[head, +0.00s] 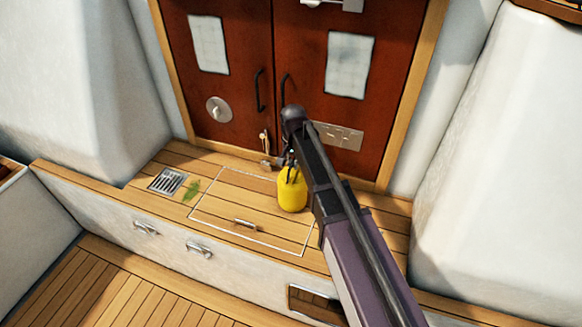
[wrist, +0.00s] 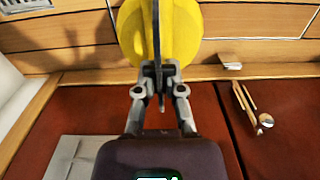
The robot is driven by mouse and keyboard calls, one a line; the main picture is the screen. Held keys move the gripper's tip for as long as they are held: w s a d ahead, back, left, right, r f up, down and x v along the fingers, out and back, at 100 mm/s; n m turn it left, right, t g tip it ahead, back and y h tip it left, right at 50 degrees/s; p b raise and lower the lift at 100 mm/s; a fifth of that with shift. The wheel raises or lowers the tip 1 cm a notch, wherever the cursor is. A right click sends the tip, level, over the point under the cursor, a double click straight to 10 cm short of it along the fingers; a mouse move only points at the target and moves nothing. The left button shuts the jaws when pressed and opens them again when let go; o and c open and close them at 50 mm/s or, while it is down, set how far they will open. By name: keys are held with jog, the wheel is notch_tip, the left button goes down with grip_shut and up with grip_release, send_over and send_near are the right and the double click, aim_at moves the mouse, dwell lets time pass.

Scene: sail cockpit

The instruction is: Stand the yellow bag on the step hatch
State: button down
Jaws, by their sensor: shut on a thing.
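The yellow bag (head: 292,194) hangs upright below my gripper (head: 290,164) in the head view. My gripper is shut on the top of the bag; the arm hides part of the grip. The step hatch (head: 225,215) is a white-outlined wooden panel with a small metal handle near its front edge. The bag shows against the right rear part of the hatch; I cannot tell whether its bottom touches the wood. In the wrist view, the yellow bag (wrist: 185,30) fills the top middle, behind the closed jaws (wrist: 158,78).
Red-brown double doors (head: 270,80) with dark handles stand behind the step. A metal drain grate (head: 167,181) and a green leaf-like patch (head: 191,189) lie left of the hatch. A padlock and latch (head: 265,148) hang at the doors. White walls flank both sides.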

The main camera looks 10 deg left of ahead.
jog(key=shift+f, duration=0.2)
dwell(0.3)
jog(key=c, duration=0.7)
grip_release()
jog(key=shift+c, duration=0.2)
jog(key=shift+r, duration=0.1)
notch_tip(320, 180, up, 12)
jog(key=p, duration=1.2)
jog(key=s+d, duration=0.5)
jog(key=d, duration=0.5)
jog(key=s+d+n, duration=0.1)
jog(key=s+d, duration=0.3)
jog(key=d, duration=0.7)
jog(key=s+d, duration=0.5)
jog(key=d, duration=0.6)
jog(key=shift+s+n, duration=0.3)
